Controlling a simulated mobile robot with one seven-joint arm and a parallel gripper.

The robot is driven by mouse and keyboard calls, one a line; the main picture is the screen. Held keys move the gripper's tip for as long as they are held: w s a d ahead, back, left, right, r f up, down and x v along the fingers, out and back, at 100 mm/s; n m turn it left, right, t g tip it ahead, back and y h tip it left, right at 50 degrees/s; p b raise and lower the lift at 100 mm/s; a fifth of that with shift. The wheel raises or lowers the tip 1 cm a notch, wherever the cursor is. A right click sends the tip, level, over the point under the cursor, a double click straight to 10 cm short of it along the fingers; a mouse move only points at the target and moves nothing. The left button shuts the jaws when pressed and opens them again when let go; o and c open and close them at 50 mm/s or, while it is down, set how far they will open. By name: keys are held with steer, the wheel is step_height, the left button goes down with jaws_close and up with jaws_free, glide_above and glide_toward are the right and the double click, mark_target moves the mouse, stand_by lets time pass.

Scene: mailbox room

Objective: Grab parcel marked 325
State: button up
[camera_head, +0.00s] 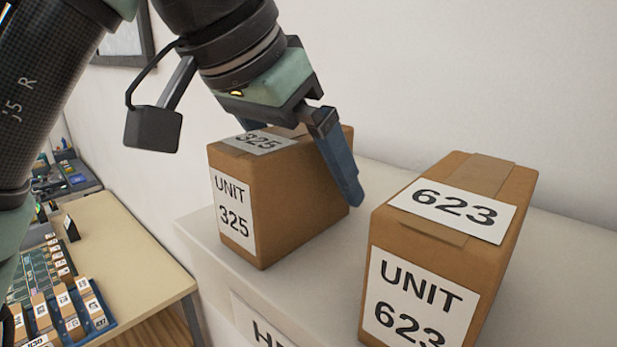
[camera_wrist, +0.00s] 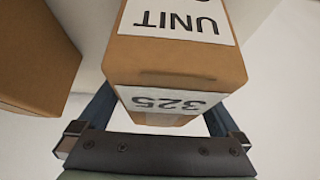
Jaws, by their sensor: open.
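The parcel marked 325 (camera_head: 285,195) is a brown box with white labels, upright on a white shelf (camera_head: 222,256). My gripper (camera_head: 300,170) is open above it and reaches down over its top. One blue finger shows along the parcel's right side; the other is mostly hidden behind the box. In the wrist view the parcel (camera_wrist: 178,62) lies between the two spread fingers of my gripper (camera_wrist: 160,112), with its 325 top label near the gripper's palm. I cannot tell whether the fingers touch it.
A second brown parcel, marked 623 (camera_head: 459,222), stands to the right on the same shelf with a gap between them. A white wall is close behind. At lower left, a wooden table (camera_head: 135,255) holds several small labelled boxes in a blue tray (camera_head: 100,325).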

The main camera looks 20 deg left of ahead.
steer(key=shift+s+a+r, duration=0.25)
steer(key=shift+s+a, duration=0.35)
steer(key=shift+s, duration=0.25)
steer(key=shift+c, duration=2.7)
steer(key=shift+w+d+f, duration=0.15)
steer(key=shift+w+d, duration=0.25)
steer(key=shift+w, duration=0.05)
steer(key=c, duration=0.5)
steer(key=shift+s, duration=0.1)
jaws_close()
